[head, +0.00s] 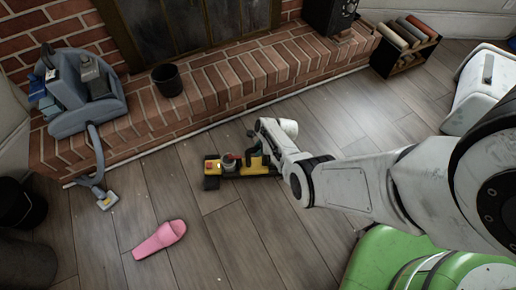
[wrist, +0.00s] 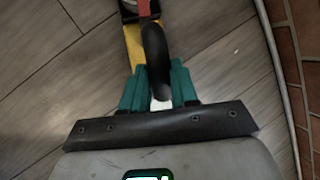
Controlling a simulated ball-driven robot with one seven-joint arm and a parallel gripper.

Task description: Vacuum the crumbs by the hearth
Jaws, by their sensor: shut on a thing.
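My gripper (head: 262,154) is shut on the dark curved handle of a yellow, black and red device (head: 229,167), which looks like a hand-held vacuum. The device lies at or just above the wooden floor, in front of the brick hearth (head: 215,92); I cannot tell if it touches the floor. In the wrist view, the teal fingers (wrist: 158,84) stand on both sides of the handle, and the yellow body (wrist: 133,42) runs to the top edge. I cannot clearly make out crumbs on the floor.
A blue-grey machine with a hose (head: 83,93) stands on the hearth at left, its nozzle (head: 108,201) on the floor. A dark cup (head: 167,80) is on the hearth. A pink slipper (head: 160,239) lies on the floor. A black rack (head: 405,55) stands at right.

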